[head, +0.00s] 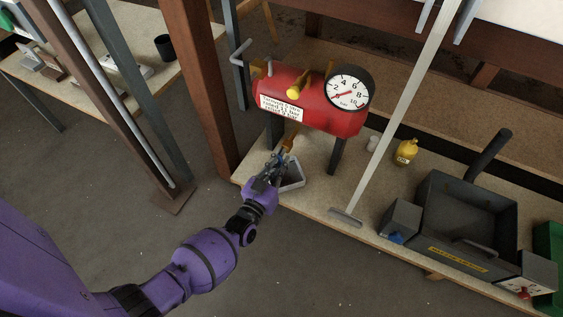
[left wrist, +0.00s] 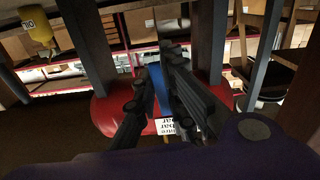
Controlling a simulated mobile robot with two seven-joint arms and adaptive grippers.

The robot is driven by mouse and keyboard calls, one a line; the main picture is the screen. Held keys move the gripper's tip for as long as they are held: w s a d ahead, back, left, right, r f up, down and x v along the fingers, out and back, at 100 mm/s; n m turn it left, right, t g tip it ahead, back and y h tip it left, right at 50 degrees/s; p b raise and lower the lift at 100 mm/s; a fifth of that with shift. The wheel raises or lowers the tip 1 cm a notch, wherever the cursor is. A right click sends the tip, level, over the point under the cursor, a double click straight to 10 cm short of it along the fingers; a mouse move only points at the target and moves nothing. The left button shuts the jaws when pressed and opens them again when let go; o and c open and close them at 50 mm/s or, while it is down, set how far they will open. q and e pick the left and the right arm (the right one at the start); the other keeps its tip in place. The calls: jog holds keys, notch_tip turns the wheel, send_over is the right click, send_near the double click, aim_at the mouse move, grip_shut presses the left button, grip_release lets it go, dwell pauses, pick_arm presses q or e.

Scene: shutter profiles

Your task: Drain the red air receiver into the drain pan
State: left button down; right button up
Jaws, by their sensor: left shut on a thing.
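The red air receiver (head: 312,101) stands on legs on the bench, with a pressure gauge (head: 349,87), a yellow-ended fitting (head: 296,91) and a white text label (head: 282,107). The gauge needle's exact reading is too small to tell. A brass-coloured drain fitting (head: 289,142) hangs under the receiver. The grey drain pan (head: 293,173) sits below it, partly hidden by my left gripper (head: 272,170). In the left wrist view, my left gripper (left wrist: 158,98) is shut on a blue handle (left wrist: 160,88), with the red receiver (left wrist: 105,112) behind. My right gripper is out of view.
A broom-like pole (head: 398,122) leans across the bench on the right. A dark grey machine (head: 465,215) is at far right. A brown post (head: 201,80) stands close left of the receiver.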

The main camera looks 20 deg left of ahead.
pick_arm(q)
jog(key=shift+s+f, duration=0.1)
dwell(0.3)
jog(key=c, duration=1.8)
grip_release()
jog(key=s, duration=1.2)
jog(key=shift+a, duration=0.2)
